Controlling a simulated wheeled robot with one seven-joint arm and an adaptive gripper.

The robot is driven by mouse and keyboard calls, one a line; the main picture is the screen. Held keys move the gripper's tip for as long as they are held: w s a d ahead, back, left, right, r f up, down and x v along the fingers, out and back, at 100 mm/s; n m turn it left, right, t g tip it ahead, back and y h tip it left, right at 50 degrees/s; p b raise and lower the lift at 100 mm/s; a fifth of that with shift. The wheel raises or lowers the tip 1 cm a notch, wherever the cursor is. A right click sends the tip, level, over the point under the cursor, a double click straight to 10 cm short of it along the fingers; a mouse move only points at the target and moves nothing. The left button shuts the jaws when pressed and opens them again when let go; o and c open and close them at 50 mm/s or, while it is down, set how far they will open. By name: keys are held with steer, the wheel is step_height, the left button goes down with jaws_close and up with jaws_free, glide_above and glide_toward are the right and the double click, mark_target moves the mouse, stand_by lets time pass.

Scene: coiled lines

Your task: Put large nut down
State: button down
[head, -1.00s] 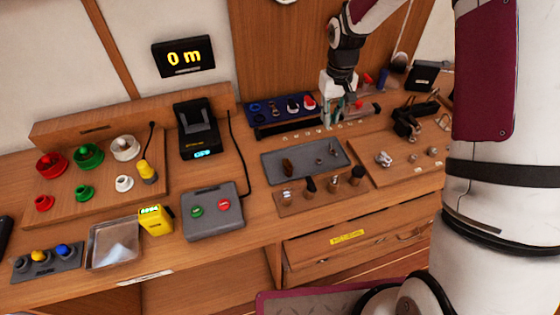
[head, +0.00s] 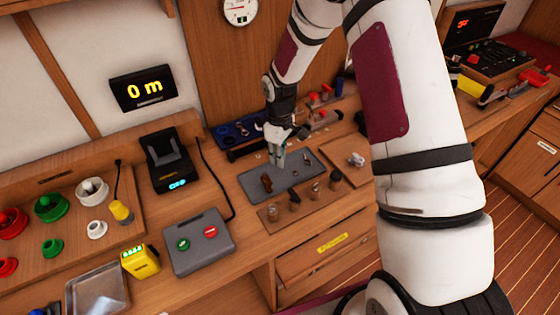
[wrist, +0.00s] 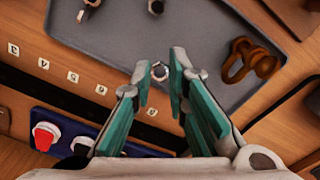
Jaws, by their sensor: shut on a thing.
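The large nut (wrist: 159,71), a small dark metal ring, sits between the fingertips of my gripper (wrist: 160,68) in the wrist view. The fingers are shut on it. In the head view my gripper (head: 280,161) points down over the back edge of the grey tray (head: 306,183). The nut is too small to make out there. The tray (wrist: 112,62) also shows in the wrist view. It holds a brown shackle (wrist: 250,58) right of my fingers and several small metal pieces at the far side. I cannot tell how high the nut is above the surface.
A blue rack (head: 232,132) stands behind the tray; it also shows in the wrist view (wrist: 70,130). A wooden holder with several upright pieces (head: 305,202) stands in front. The tray's middle has bare room.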

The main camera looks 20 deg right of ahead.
steer(key=shift+f, duration=1.2)
steer(key=shift+f, duration=0.15)
steer(key=c, duration=1.6)
jaws_free()
steer(key=shift+o, duration=0.2)
step_height(320, 180, up, 13)
steer(key=b, duration=0.2)
steer(key=s+r+m+t, duration=0.1)
steer(key=s+r+m, duration=0.1)
steer(key=s+r, duration=0.45)
steer(key=s+r+m+t, duration=0.1)
steer(key=s+r, duration=0.2)
steer(key=r, duration=0.6)
steer(key=s+r+m+t, duration=0.1)
steer(key=s+r+m, duration=0.1)
steer(key=s, duration=0.7)
steer(key=s+r+m+t, duration=0.2)
steer(key=s+r+m, duration=0.1)
steer(key=s, duration=0.6)
steer(key=shift+r+t, duration=0.3)
steer(key=shift+r, duration=0.6)
